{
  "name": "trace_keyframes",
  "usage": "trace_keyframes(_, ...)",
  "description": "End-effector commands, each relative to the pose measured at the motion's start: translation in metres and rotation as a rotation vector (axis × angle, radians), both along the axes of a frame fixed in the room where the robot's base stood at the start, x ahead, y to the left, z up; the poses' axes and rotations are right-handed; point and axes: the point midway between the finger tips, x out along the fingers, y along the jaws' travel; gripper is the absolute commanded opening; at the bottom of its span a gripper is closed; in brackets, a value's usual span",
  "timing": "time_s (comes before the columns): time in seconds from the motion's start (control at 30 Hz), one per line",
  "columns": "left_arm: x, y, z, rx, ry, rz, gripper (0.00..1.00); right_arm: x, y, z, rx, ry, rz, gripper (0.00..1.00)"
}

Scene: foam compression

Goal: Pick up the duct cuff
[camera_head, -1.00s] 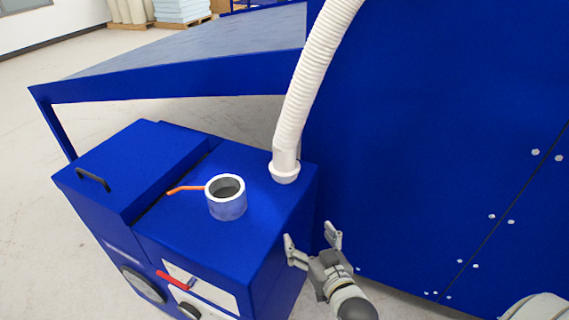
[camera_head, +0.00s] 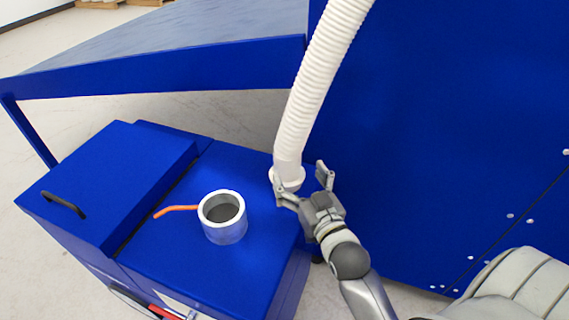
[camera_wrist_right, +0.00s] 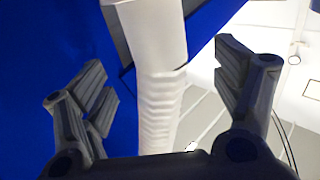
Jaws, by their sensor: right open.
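The white duct cuff (camera_head: 288,173) is the smooth flared end of a ribbed white hose (camera_head: 318,85). It hangs at the back right corner of the blue machine's top. My right gripper (camera_head: 301,181) is open, with one finger at the cuff's lower edge and the other to its right. In the right wrist view the white cuff (camera_wrist_right: 155,35) shows between the spread fingers of my right gripper (camera_wrist_right: 165,85), with gaps on both sides. Whether a finger touches it I cannot tell. My left gripper is not in view.
A metal collar (camera_head: 224,222) with an orange handle (camera_head: 176,210) stands on the blue machine (camera_head: 165,262), left of the cuff. A large blue panel (camera_head: 450,110) rises at the right. A blue sloped table (camera_head: 160,68) stands behind.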

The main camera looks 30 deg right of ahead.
Motion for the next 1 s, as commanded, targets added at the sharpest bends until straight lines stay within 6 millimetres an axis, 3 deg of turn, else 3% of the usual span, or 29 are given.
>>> trace_keyframes(0.1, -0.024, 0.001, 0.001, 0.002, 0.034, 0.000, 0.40, 0.018, -0.002, 0.001, 0.000, -0.001, 0.000, 0.85)
trace_keyframes(0.23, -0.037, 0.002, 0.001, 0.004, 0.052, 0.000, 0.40, 0.029, -0.003, 0.001, 0.000, -0.001, 0.000, 0.85)
trace_keyframes(0.37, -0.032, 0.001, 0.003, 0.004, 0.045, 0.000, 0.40, 0.036, -0.004, 0.002, -0.001, -0.001, 0.000, 0.85)
trace_keyframes(0.63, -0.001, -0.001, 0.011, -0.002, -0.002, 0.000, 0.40, 0.073, -0.009, 0.003, -0.001, -0.001, 0.000, 0.85)
trace_keyframes(1.0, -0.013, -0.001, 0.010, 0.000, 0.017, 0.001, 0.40, 0.082, -0.010, 0.002, -0.001, 0.001, 0.000, 0.83)
